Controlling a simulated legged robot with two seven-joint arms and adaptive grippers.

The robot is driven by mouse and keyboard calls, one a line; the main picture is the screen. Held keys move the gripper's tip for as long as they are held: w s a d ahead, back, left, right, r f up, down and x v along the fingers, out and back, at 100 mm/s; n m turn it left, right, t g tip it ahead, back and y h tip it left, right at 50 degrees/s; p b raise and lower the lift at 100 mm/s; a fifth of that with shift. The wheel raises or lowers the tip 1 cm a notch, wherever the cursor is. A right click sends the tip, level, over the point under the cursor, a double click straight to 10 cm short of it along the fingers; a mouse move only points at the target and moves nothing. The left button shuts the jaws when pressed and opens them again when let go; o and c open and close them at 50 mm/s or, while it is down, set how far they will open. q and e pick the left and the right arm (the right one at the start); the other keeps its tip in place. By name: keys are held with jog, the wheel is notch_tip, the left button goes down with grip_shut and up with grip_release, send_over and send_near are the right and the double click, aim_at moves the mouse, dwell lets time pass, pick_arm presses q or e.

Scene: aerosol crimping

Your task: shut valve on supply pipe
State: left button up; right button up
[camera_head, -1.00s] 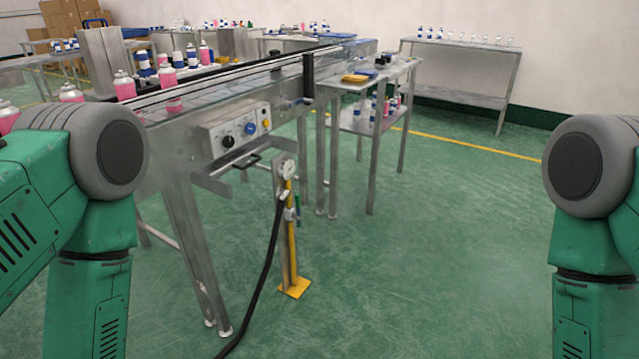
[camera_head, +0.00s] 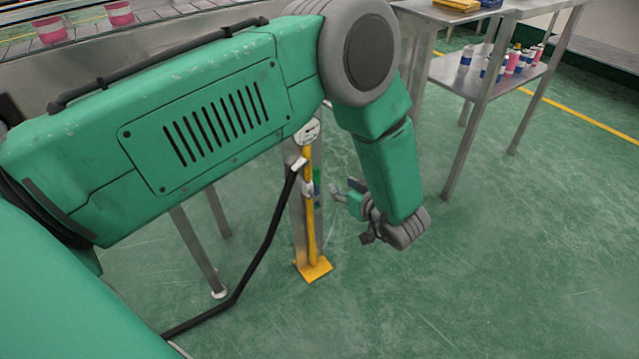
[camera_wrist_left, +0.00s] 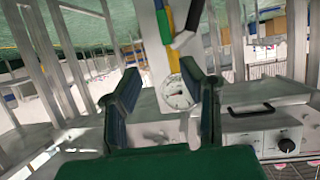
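The yellow supply pipe (camera_head: 309,225) stands upright on a yellow foot against a grey post. A round white gauge (camera_head: 308,131) is at its top and partly hidden by my left arm. A small green and blue valve handle (camera_head: 317,188) lies along the pipe's right side. My left gripper (camera_head: 345,190) is to the right of the handle, apart from it, with its fingers toward the pipe. In the left wrist view, which is upside down, the gripper (camera_wrist_left: 165,95) is open and empty. The gauge (camera_wrist_left: 176,93) shows between its fingers, with the green handle (camera_wrist_left: 164,24) above. My right gripper is out of view.
A black hose (camera_head: 258,255) runs from the pipe down to the floor at left. A metal table (camera_head: 483,85) with bottles on its lower shelf stands at the back right. The conveyor (camera_head: 140,35) is behind my left arm. The green floor at right is clear.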

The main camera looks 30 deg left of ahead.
aim_at(318, 174)
pick_arm(q)
jog(key=shift+n+g+y, duration=0.3)
jog(key=shift+n+g, duration=0.4)
jog(key=shift+n, duration=0.2)
jog(key=b+x, duration=0.4)
jog(key=x, duration=0.9)
jog(key=shift+w+a+b, duration=0.2)
jog(key=shift+w+b, duration=0.1)
jog(key=shift+b, duration=0.1)
jog(key=shift+d, duration=0.15)
